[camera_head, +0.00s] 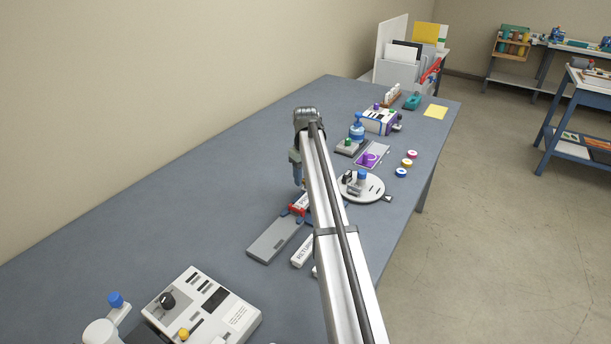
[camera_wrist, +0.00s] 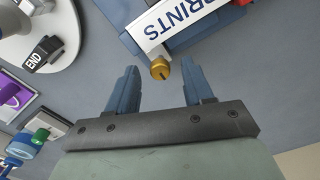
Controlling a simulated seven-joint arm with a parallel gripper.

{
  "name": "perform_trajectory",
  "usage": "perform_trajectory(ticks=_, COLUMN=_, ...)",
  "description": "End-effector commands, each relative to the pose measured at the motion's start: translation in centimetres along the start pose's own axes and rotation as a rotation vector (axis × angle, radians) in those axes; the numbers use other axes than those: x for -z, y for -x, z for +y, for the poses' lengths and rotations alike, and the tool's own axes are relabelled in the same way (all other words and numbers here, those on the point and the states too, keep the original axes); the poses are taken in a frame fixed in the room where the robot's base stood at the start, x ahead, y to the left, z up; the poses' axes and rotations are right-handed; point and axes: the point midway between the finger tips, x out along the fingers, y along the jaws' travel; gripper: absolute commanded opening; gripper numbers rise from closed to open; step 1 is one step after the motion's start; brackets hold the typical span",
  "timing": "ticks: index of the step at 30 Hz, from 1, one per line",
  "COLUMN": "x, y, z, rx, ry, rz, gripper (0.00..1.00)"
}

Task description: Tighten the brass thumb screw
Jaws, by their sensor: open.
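The brass thumb screw (camera_wrist: 160,69) shows in the wrist view as a small round knob with a dark slot. It sits at the near edge of a blue fixture with a white plate (camera_wrist: 185,22) lettered "PRINTS". My gripper (camera_wrist: 159,73) is open, with one blue finger to each side of the screw near the fingertips. Clear gaps show on both sides, and no contact shows. In the head view, my gripper (camera_head: 297,178) points down over the red and blue fixture (camera_head: 298,209). My arm partly covers the fixture there, and I cannot make out the screw.
A round white turntable (camera_head: 372,193) stands right of my arm, with an "END" block (camera_wrist: 43,53) on it. A grey flat plate (camera_head: 275,241) lies nearer. A white control box (camera_head: 205,305) stands at the front. The bench's left side is clear.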

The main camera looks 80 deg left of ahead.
Motion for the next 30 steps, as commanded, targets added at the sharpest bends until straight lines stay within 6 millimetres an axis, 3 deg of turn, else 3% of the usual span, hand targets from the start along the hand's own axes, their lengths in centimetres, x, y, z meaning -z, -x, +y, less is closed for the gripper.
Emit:
perform_trajectory(ticks=7, x=0.00, y=-0.04, z=0.00, rx=0.000, ry=0.000, rz=0.000, gripper=0.51)
perform_trajectory(ticks=23, x=-0.01, y=-0.01, z=0.00, rx=0.000, ry=0.000, rz=0.000, gripper=0.01)
perform_trajectory(ticks=30, x=-0.01, y=-0.01, z=0.00, rx=0.000, ry=-0.008, rz=0.000, gripper=0.00)
